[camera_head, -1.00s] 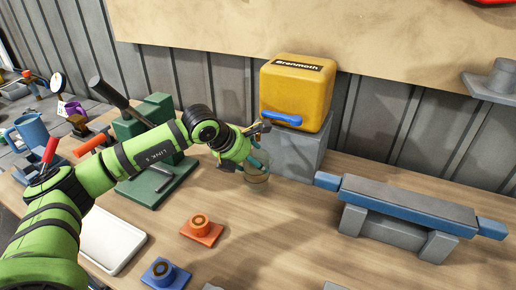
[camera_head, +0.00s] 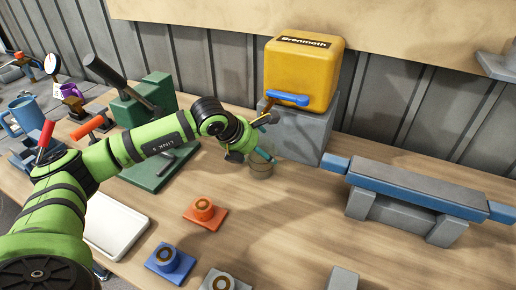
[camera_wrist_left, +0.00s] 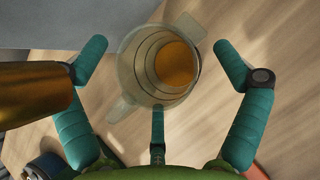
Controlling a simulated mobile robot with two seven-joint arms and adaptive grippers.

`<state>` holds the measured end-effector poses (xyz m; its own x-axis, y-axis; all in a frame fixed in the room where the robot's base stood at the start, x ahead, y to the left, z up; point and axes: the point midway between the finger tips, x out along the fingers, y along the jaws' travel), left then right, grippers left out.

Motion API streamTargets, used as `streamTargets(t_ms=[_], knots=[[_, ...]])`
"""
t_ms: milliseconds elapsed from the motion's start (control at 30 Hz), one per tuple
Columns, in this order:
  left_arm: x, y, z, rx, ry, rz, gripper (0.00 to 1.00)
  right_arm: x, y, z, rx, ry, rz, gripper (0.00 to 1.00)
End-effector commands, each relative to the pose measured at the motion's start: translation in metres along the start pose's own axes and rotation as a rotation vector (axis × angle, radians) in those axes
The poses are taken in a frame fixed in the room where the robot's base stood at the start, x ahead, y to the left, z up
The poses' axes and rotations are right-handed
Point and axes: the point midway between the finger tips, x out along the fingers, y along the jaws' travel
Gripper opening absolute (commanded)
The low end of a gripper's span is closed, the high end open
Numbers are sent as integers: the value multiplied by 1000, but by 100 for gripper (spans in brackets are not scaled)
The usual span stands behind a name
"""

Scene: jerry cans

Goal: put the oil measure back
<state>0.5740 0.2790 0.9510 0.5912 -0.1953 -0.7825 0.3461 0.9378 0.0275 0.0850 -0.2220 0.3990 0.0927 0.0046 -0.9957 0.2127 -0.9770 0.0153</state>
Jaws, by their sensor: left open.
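The oil measure is a clear jug (camera_head: 262,172) with amber oil in its bottom. It stands upright on the bench in front of the grey block, by the yellow can's tap. The wrist view looks down into the measure (camera_wrist_left: 136,92), with its spout or handle pointing to the lower left. My left gripper (camera_head: 256,157) is open at the measure. Its teal fingers (camera_wrist_left: 157,62) spread to the left, right and near side of the measure, apparently without gripping it. My fingers and wrist partly hide the measure in the head view. My right gripper is not in view.
The yellow can (camera_head: 302,75) with a blue tap handle (camera_head: 288,98) sits on the grey block (camera_head: 306,135). A brass spout (camera_wrist_left: 35,92) is close to my left finger. A white tray (camera_head: 113,228), orange (camera_head: 204,213) and blue (camera_head: 168,260) stands, and a blue-grey bench (camera_head: 415,188) surround clear wood.

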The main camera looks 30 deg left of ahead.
Motion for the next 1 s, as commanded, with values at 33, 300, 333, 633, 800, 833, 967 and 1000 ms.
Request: streamTargets(t_ms=[33,300,333,633,800,833,967,1000], knots=[[0,0,0,0,-1,0,98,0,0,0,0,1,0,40],[-18,1,1,1,-6,2,98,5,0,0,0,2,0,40],[-23,2,0,1,-5,3,98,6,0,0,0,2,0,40],[-86,1,0,1,-6,4,98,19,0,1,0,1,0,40],[-111,1,0,0,-3,2,98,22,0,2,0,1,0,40],[-113,1,0,1,-3,2,98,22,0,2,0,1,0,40],[-120,0,1,1,-3,1,98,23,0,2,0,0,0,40],[-121,0,1,1,-3,0,98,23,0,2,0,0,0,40]])
